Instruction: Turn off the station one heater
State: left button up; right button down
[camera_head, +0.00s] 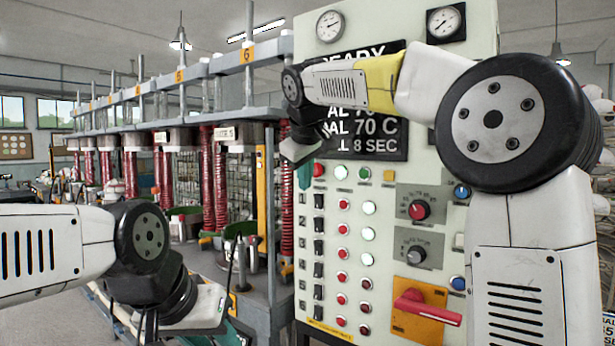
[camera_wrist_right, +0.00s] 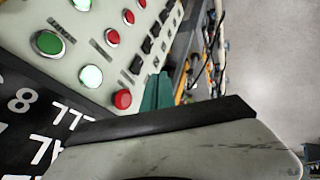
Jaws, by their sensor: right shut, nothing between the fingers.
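The white control panel (camera_head: 410,170) has numbered rows, each with a black rocker switch and round lamps. The row 1 switch (camera_head: 319,201) is at the top of the switch column. Black switches (camera_wrist_right: 136,65) also show in the right wrist view. My right gripper (camera_head: 304,176) is shut and empty, its teal fingertips at the panel's left edge, just above and left of the row 1 switch. The fingertips (camera_wrist_right: 157,92) show in the wrist view beside the red button (camera_wrist_right: 122,99); contact is unclear. My left gripper (camera_head: 238,332) is mostly hidden at the bottom, its jaws unclear.
A black display (camera_head: 375,140) sits above the switches, partly behind my right arm. Dials (camera_head: 420,210) and a red-handled switch (camera_head: 425,308) are at the lower right. Press stations with red hoses (camera_head: 208,190) line the left.

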aim_at(315, 202)
jog(key=shift+w+d+f, duration=0.35)
jog(key=shift+w+f, duration=0.4)
jog(key=shift+w, duration=0.45)
jog(key=shift+w+d+f, duration=0.4)
jog(key=shift+w+f, duration=0.35)
jog(key=shift+w, duration=0.45)
jog(key=shift+w+d+f, duration=0.35)
jog(key=shift+w+f, duration=0.4)
jog(key=shift+w, duration=0.45)
jog(key=shift+w+d+r, duration=0.1)
jog(key=shift+w+d, duration=0.1)
jog(key=shift+w, duration=0.05)
